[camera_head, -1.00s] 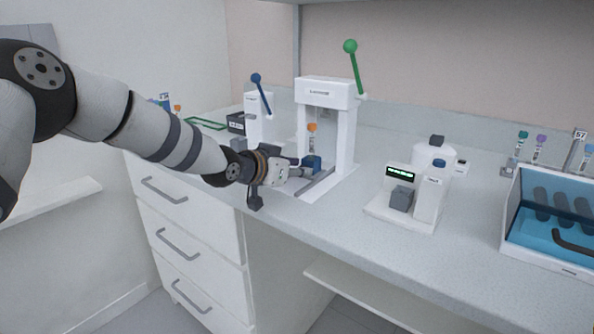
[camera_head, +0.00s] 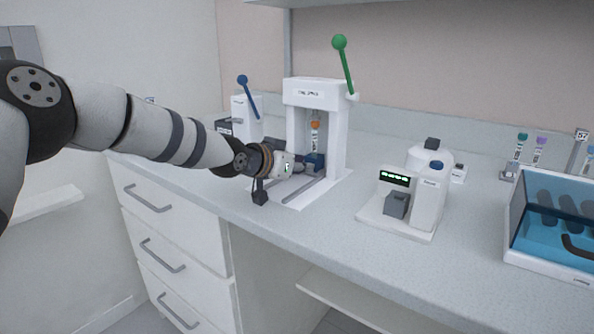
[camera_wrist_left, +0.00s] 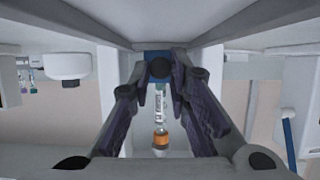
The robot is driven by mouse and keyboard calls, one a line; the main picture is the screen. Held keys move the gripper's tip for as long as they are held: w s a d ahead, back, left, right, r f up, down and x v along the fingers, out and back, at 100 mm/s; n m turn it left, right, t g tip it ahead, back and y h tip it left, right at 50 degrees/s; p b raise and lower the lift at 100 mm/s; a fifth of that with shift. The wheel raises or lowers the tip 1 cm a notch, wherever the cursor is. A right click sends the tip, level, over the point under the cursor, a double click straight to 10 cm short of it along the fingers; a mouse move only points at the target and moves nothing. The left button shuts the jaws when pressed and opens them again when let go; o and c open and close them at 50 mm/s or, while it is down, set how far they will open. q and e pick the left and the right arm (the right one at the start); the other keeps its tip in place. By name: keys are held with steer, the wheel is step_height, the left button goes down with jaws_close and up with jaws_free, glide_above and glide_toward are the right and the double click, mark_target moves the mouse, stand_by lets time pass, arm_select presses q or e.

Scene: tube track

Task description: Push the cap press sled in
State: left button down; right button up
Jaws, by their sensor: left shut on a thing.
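The cap press (camera_head: 317,93) is a white frame with two posts and a green-ball lever, standing on the counter. Its blue sled (camera_head: 316,160) sits low between the posts, on the rails of the white base. An upright tube with an orange cap (camera_head: 315,126) stands in the sled. My left gripper (camera_head: 306,168) is at the front of the sled, shut on its dark round knob. In the left wrist view the knob (camera_wrist_left: 160,68) shows between the fingers, with the orange-capped tube (camera_wrist_left: 160,137) beyond it, upside down in that picture. My right gripper is not in view.
A white device with a blue lever (camera_head: 243,108) stands left of the press. A white device with a green display (camera_head: 394,178) stands to the right. A blue-lined box (camera_head: 545,268) is at far right. The counter's front edge runs below my left arm.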

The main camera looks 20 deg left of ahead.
arm_select(q)
steer(key=shift+w+r, duration=0.1)
steer(key=c, duration=1.8)
jaws_free()
steer(key=shift+w, duration=0.15)
steer(key=v, duration=1.2)
steer(key=shift+f, duration=0.25)
